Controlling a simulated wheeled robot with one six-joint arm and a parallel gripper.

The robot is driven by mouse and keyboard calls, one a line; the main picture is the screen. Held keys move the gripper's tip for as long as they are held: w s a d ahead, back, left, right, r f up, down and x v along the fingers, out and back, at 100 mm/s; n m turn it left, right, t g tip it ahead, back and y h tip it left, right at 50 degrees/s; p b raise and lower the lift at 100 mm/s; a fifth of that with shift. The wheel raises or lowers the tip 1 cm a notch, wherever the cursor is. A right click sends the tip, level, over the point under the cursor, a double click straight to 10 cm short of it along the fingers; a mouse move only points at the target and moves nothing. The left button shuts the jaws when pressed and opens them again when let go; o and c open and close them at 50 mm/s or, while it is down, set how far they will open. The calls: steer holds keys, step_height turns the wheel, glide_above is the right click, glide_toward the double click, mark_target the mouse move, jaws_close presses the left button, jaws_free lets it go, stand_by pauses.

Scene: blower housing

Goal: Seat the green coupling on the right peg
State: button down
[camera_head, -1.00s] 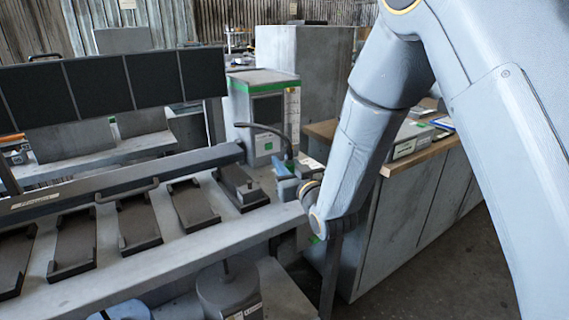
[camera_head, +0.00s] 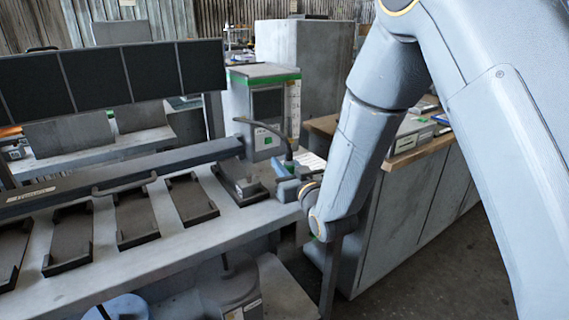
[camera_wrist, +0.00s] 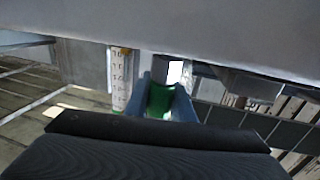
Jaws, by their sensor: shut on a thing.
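A green coupling (camera_wrist: 160,100) sits between the two blue fingers of my gripper (camera_wrist: 163,90) in the wrist view. The fingers hide its sides, and its lower part is out of sight. In the head view my gripper (camera_head: 284,188) is at the right end of the workbench, beside the dark trays. I cannot make out the coupling clearly there. A grey round base with an upright rod (camera_head: 226,262) stands low in front of the bench. A blue round base (camera_head: 122,308) is to its left, cut by the frame edge. I cannot tell whether either rod is the right peg.
Several dark trays (camera_head: 137,218) line the bench. A grey box with a green band (camera_head: 264,75) stands behind my gripper, with a dark curved cable or handle nearby. A wood-topped cabinet (camera_head: 405,160) is to the right. Open floor (camera_head: 445,270) lies front right.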

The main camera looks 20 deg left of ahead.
mark_target(292, 173)
steer(key=shift+f, duration=0.25)
steer(key=c, duration=1.4)
jaws_free()
steer(key=shift+c, duration=0.2)
steer(key=shift+d, duration=0.1)
steer(key=b+v, duration=0.1)
steer(key=v, duration=0.6)
steer(key=shift+s+d, duration=0.2)
steer(key=shift+s, duration=0.1)
